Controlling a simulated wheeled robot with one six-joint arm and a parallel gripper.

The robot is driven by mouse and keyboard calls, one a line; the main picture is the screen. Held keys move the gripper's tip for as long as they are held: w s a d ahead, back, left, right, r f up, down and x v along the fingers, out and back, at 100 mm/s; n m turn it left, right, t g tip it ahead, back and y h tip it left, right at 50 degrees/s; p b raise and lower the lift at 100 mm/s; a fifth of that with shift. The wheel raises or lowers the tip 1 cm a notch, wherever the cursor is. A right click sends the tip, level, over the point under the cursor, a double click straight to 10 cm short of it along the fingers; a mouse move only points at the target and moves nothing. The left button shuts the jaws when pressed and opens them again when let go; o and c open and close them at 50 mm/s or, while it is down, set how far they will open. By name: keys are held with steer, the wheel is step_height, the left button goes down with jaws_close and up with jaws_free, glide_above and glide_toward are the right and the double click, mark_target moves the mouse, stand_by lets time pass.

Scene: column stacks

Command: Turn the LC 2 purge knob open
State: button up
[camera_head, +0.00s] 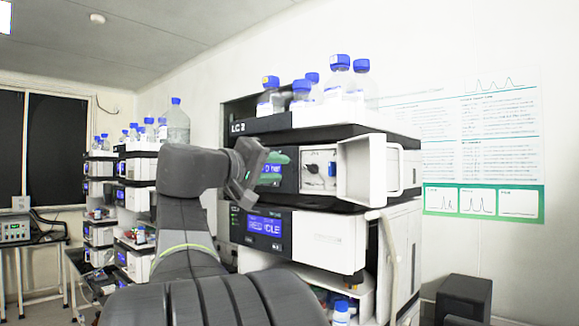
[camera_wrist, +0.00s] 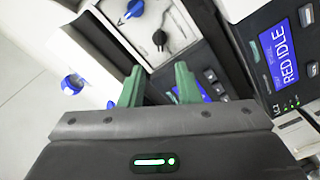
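The LC 2 stack (camera_head: 238,127) stands in the middle of the head view. Its upper module has an open white compartment (camera_head: 318,155) with two small knobs. A blue knob with a dark pointer (camera_wrist: 132,10) is at the top of the wrist view, and it also shows in the head view (camera_head: 332,169). A black knob (camera_wrist: 159,38) is nearer my gripper, also in the head view (camera_head: 313,168). No label tells which is the purge knob. My gripper (camera_wrist: 159,86) is open and empty, its green fingers apart, short of both knobs. In the head view my gripper (camera_head: 277,168) covers part of the module's display.
The open white door (camera_head: 370,168) stands out to the right of the compartment. Blue-capped bottles (camera_head: 340,78) stand on top. A lower module (camera_head: 320,240) reads RED IDLE. Other stacks (camera_head: 135,195) stand at left; a black box (camera_head: 465,298) is at lower right.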

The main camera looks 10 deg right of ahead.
mark_target(308, 168)
steer(key=p+x, duration=0.2)
steer(key=x, duration=0.7)
steer(key=shift+w+d, duration=0.15)
steer(key=shift+d, duration=0.1)
jaws_close()
